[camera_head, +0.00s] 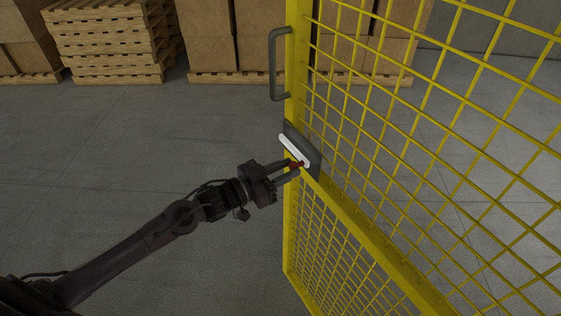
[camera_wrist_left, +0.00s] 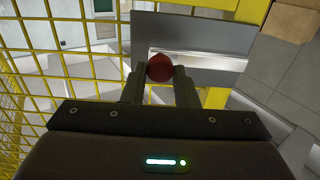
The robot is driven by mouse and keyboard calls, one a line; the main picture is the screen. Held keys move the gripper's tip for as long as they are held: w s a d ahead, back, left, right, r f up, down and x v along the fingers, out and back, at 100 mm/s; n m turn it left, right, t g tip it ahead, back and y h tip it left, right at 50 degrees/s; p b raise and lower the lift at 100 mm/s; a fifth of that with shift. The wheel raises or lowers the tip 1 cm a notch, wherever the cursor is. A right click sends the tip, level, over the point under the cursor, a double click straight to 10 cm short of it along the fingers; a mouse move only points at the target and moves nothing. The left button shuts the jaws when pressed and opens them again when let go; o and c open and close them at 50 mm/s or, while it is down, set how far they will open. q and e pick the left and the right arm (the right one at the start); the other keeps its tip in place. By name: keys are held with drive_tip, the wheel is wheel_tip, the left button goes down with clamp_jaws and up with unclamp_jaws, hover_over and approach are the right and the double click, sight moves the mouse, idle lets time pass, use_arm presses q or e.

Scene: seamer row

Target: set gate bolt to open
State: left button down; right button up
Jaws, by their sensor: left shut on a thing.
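The gate bolt is a pale bar (camera_head: 293,149) on a dark grey plate (camera_head: 314,160) fixed to the yellow mesh gate (camera_head: 291,205). It has a red knob (camera_wrist_left: 160,68), seen between my fingers in the left wrist view. The bar (camera_wrist_left: 205,61) runs to the right from the knob there, along the grey plate (camera_wrist_left: 190,33). My left gripper (camera_head: 295,168) is shut on the red knob, with one finger on each side. The fingers hide part of the knob in the head view. My right gripper is not in view.
A grey handle (camera_head: 273,65) sticks out from the gate post above the bolt. Stacked wooden pallets (camera_head: 105,42) and cardboard boxes (camera_head: 208,38) stand at the back. The grey floor (camera_head: 110,165) left of the gate is clear.

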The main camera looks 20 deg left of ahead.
use_arm(q)
drive_tip(key=c, duration=1.1)
unclamp_jaws()
drive_tip(key=shift+w, duration=0.1)
drive_tip(key=shift+c, duration=0.2)
drive_tip(key=shift+a, duration=0.1)
drive_tip(key=shift+s+a+f, duration=0.1)
drive_tip(key=shift+s+a, duration=0.05)
drive_tip(key=shift+s, duration=0.1)
drive_tip(key=b+v, duration=0.2)
drive_tip(key=v, duration=0.5)
drive_tip(key=shift+s, duration=0.1)
